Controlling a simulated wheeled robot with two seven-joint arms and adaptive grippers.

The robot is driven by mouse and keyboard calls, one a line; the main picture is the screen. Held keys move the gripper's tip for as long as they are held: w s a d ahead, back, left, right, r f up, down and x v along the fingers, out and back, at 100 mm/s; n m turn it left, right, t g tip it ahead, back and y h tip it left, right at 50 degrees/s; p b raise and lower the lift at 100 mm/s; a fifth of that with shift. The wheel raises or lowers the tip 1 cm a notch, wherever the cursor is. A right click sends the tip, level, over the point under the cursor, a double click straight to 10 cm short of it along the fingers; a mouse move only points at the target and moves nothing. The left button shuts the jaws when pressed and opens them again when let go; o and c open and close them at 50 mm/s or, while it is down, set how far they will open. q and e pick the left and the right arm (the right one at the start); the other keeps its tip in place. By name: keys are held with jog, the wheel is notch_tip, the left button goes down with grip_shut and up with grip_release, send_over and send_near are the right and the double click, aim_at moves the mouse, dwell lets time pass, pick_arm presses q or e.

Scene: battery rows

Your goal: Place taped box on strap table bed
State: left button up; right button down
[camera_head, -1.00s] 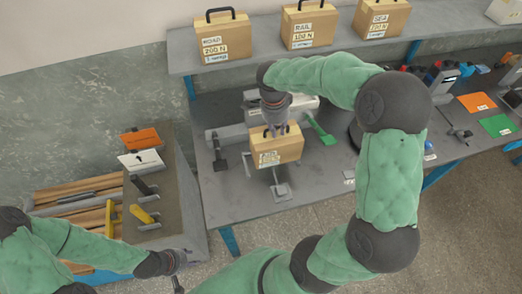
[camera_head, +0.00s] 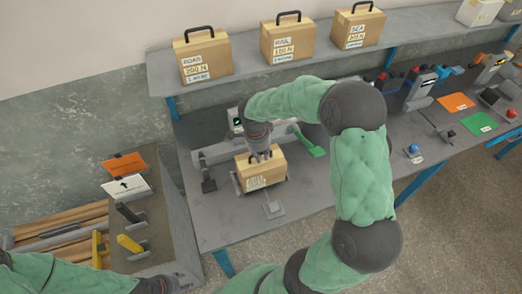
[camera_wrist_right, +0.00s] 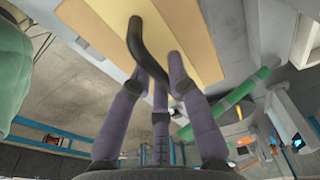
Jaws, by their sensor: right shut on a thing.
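The cardboard box (camera_head: 262,172) has a dark handle, a pale tape strip and a white label, too small to read. My right gripper (camera_head: 262,155) is shut on the handle from above. In the right wrist view my right gripper's fingers (camera_wrist_right: 158,85) close around the black handle, with the box top (camera_wrist_right: 190,30) beyond. The box is upright over the grey strap table bed (camera_head: 238,184), in front of the machine with the green lever (camera_head: 308,143). I cannot tell whether its underside touches the bed. My left gripper (camera_head: 172,285) is at the bottom edge, partly cut off.
Three labelled handled boxes stand on the back shelf (camera_head: 240,62). Devices, an orange card (camera_head: 456,102) and a green card (camera_head: 478,123) lie on the right workbench.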

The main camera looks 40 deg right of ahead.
jog(key=shift+w+d+f, duration=0.1)
jog(key=shift+f, duration=1)
jog(key=shift+f, duration=0.1)
jog(key=c, duration=1.2)
grip_release()
jog(key=shift+f, duration=0.1)
jog(key=shift+r, duration=0.3)
jog(key=r, duration=0.3)
jog(key=a+r+p, duration=0.1)
jog(key=r, duration=0.7)
jog(key=shift+w+a+r+p, duration=0.1)
jog(key=shift+a+r+p, duration=0.15)
jog(key=shift+a+p, duration=0.05)
